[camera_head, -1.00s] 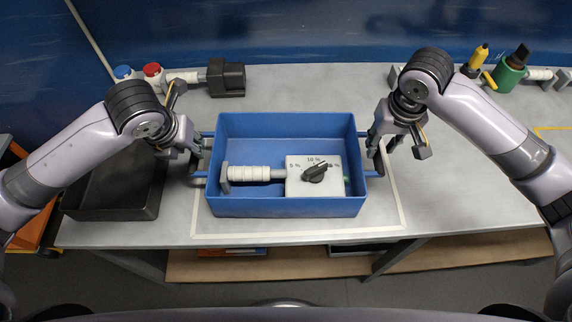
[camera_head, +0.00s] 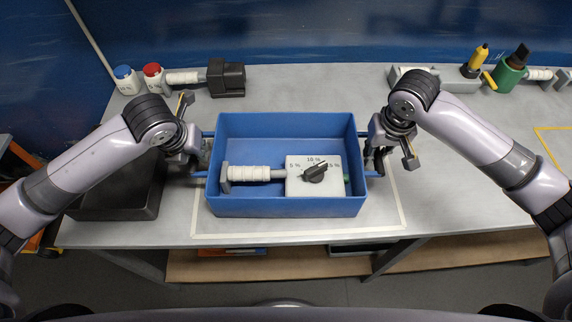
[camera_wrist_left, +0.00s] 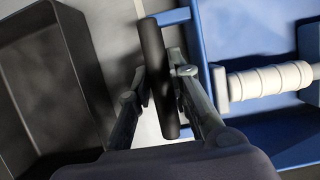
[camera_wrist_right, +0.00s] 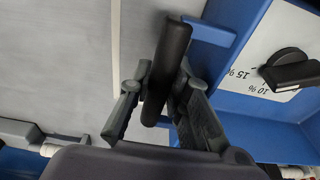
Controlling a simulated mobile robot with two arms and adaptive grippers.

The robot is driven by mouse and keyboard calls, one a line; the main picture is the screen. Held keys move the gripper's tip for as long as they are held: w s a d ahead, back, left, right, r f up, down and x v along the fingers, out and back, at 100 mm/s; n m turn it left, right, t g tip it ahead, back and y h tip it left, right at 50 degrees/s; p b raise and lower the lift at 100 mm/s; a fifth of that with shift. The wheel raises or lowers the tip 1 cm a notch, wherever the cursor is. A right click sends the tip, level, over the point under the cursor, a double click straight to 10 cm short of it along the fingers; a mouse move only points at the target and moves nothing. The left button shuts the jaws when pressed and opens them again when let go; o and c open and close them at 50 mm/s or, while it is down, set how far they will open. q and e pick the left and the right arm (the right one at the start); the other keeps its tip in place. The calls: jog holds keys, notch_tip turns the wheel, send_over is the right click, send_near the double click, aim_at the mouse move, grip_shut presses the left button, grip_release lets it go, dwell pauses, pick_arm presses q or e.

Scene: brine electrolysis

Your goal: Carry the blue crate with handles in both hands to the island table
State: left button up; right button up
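The blue crate (camera_head: 285,206) sits on the table within a pale taped outline. It holds a white box with a black dial (camera_head: 313,178) and a white ribbed cylinder (camera_head: 250,173). My left gripper (camera_head: 201,165) is at the crate's left handle; in the left wrist view its fingers are closed around the dark grip (camera_wrist_left: 158,80). My right gripper (camera_head: 374,160) is at the right handle; in the right wrist view its fingers are closed around that dark grip (camera_wrist_right: 166,70). The crate rests level. The fingertips are partly hidden in the head view.
A black tray (camera_head: 120,204) stands close to the crate's left, under my left arm. Bottles with blue (camera_head: 123,72) and red (camera_head: 152,70) caps and a black device (camera_head: 226,78) stand behind. A green container (camera_head: 509,75) is back right. The right tabletop is mostly clear.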

pick_arm(q)
grip_shut()
pick_arm(e)
grip_shut()
pick_arm(q)
jog(key=shift+w+r, duration=0.1)
jog(key=shift+r, duration=0.1)
pick_arm(e)
jog(key=shift+w+r, duration=0.1)
jog(key=shift+r, duration=0.1)
